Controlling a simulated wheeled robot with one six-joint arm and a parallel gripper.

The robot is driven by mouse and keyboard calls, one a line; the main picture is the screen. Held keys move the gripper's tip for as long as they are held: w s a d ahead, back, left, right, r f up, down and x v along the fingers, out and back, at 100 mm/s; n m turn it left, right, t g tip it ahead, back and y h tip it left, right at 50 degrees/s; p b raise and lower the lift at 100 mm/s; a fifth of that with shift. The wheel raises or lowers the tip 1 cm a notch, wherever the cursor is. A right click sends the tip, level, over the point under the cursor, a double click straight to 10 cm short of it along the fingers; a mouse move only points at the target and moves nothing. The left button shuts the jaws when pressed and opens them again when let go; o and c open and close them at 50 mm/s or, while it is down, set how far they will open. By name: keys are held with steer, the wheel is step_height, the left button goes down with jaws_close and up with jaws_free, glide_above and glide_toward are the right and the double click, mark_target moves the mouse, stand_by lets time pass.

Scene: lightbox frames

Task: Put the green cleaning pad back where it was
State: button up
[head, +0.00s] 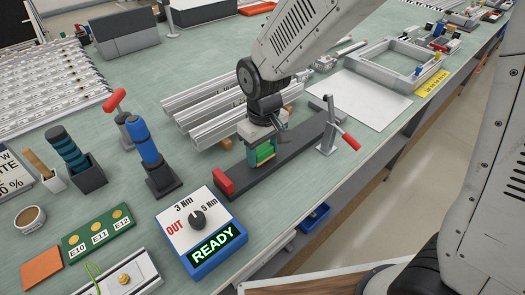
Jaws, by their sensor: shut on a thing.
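My gripper (260,146) is shut on the green cleaning pad (264,153), near the middle of the workbench. Only part of the pad shows between the jaws, with yellowish edges beside it. The pad is over or beside a long dark grey bar (297,145) with a red end block. I cannot tell whether the pad touches the bar or the bench.
Aluminium profiles (196,108) lie behind the gripper. A red-handled clamp (328,138) stands to the right. A blue-handled tool (147,150) stands in a holder to the left. A READY control box (201,228) is in front. A white sheet (360,103) lies farther right.

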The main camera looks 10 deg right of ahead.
steer(key=shift+f, duration=0.3)
steer(key=shift+f, duration=0.1)
steer(key=shift+f, duration=0.1)
steer(key=o, duration=1)
